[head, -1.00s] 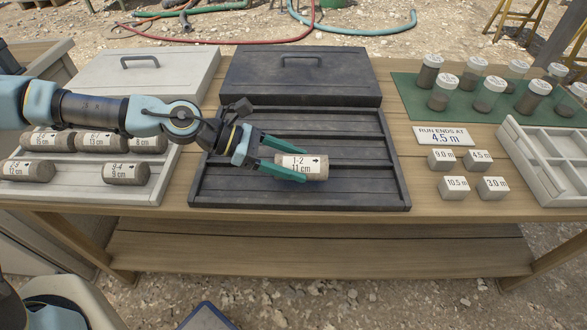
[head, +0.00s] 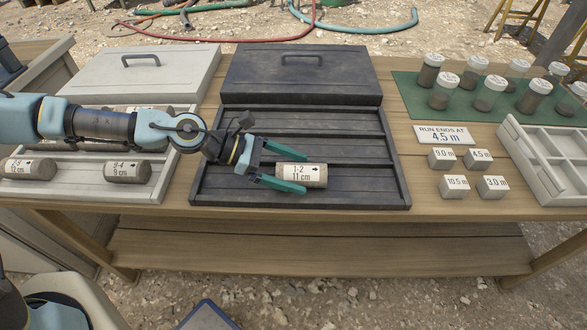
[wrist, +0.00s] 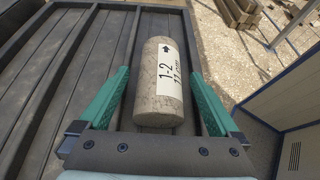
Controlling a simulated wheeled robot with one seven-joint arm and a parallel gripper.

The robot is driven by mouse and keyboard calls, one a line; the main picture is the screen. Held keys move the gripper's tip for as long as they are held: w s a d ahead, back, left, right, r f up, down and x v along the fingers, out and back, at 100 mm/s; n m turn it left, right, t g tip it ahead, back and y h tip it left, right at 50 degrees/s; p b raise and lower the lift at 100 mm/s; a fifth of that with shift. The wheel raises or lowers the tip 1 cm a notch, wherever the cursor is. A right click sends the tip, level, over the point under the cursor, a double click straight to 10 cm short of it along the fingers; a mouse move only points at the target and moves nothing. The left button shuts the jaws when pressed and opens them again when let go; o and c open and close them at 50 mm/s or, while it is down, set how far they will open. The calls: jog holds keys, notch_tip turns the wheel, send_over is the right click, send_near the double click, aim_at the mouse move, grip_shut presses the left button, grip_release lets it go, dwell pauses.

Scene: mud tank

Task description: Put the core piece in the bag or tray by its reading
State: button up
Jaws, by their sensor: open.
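A grey core piece (head: 301,175) labelled "1-2, 11 cm" with an arrow lies on its side in the black tray (head: 401,190), in a front groove. My gripper (head: 287,172) is open just left of it, its green fingers pointing right. In the wrist view the core piece (wrist: 160,105) lies ahead of and between the spread fingers, and neither finger appears to grip it. The white tray (head: 80,187) at left holds several labelled core pieces, including "9-4, 9 cm" (head: 127,171); my arm hides some of them.
Behind the trays lie a white lid (head: 100,75) and a black lid (head: 300,90), each with a handle. At right are a "RUN ENDS AT 4.5 m" sign (head: 443,135), several marked blocks (head: 457,187), jars on a green mat (head: 410,85) and an empty divided white tray (head: 530,150).

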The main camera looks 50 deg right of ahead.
jog(key=shift+w+r, duration=0.1)
jog(key=b+v, duration=0.1)
jog(key=v, duration=1)
jog(key=shift+w+a+r+b, duration=0.15)
jog(key=shift+w+a+b, duration=0.1)
jog(key=shift+w+b, duration=0.05)
